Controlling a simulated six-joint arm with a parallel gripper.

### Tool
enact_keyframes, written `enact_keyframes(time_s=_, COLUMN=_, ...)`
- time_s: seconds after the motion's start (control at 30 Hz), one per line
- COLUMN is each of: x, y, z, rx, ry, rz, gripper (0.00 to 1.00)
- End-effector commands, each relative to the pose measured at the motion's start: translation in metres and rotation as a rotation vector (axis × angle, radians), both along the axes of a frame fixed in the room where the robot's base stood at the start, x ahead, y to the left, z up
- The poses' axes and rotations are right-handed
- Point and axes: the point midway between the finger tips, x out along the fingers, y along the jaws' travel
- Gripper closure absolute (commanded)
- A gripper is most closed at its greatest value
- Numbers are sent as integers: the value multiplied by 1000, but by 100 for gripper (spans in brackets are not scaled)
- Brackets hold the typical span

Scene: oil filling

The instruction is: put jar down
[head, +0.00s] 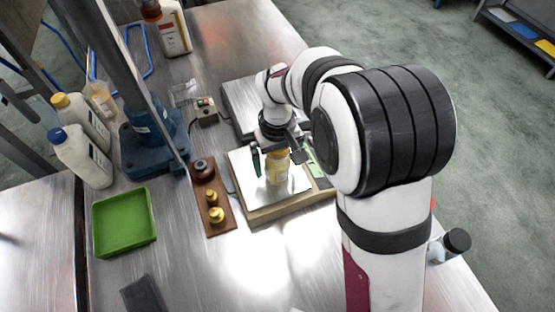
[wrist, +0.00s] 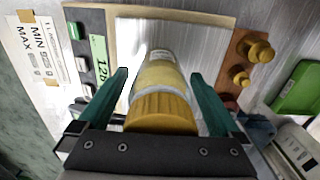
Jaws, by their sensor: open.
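A jar (head: 277,172) with yellowish contents stands on the metal plate of a scale (head: 245,207) in the head view. In the wrist view the jar (wrist: 160,75) shows its yellow ribbed lid (wrist: 160,110) nearest the camera. My gripper (head: 270,160) is at the jar, and its two green fingers (wrist: 165,85) lie on either side of it. There are gaps between the fingers and the jar, so the gripper is open. The scale's green display (wrist: 99,48) shows in the wrist view. The jar's base is partly hidden behind its body in the wrist view.
A wooden block with brass weights (head: 214,205) stands left of the scale. A green tray (head: 124,222) lies further left. White bottles (head: 80,155) stand behind it, near a blue stand base (head: 150,145). The bench in front of the scale is clear.

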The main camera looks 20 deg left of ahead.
Motion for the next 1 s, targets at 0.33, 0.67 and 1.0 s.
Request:
enact_keyframes(time_s=0.33, x=1, y=1, z=55, rx=4, ry=-5, rz=-1, gripper=0)
enact_keyframes(time_s=0.67, x=0, y=0, z=120, rx=0, ry=-1, rz=0, gripper=0)
enact_keyframes(time_s=1.0, x=-41, y=-113, z=149, rx=41, ry=35, rz=-435, gripper=0)
